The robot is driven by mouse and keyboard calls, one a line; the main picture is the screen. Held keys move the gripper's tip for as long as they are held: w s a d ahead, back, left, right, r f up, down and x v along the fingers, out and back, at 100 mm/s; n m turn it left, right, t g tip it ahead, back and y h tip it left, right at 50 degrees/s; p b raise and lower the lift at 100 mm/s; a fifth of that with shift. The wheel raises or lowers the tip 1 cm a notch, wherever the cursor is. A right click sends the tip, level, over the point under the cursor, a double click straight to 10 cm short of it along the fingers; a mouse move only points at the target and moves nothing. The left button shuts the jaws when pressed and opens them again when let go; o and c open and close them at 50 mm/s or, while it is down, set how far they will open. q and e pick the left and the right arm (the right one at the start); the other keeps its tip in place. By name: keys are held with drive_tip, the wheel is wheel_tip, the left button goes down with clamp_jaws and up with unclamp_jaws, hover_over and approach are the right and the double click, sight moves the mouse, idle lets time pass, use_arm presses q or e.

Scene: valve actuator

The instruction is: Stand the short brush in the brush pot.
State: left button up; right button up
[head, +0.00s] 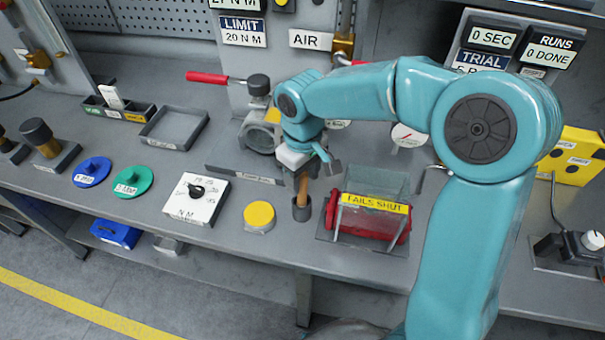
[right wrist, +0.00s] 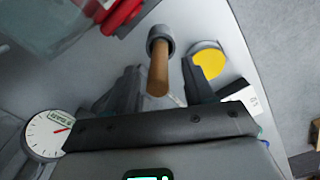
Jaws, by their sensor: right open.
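The short brush (head: 302,187) shows as a brown wooden handle that stands nearly upright in the dark grey brush pot (head: 301,211). Its lower end is hidden inside the pot. In the right wrist view, the handle (right wrist: 158,72) rises from the round pot (right wrist: 160,36) towards the camera. My right gripper (head: 316,168) is just above the pot, at the top of the handle. It is open, with one finger on each side of the handle in the wrist view and gaps showing between. My left gripper is out of view.
A yellow round lid (head: 259,215) lies left of the pot. A red cylinder in a clear-sided holder (head: 372,218) labelled "FAILS SHUT" stands close on the right. A white dial box (head: 196,198) is further left. The bench's front edge is close in front of the pot.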

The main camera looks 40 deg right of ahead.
wheel_tip(320, 180, up, 16)
drive_tip(key=shift+r, duration=0.2)
idle(1.2)
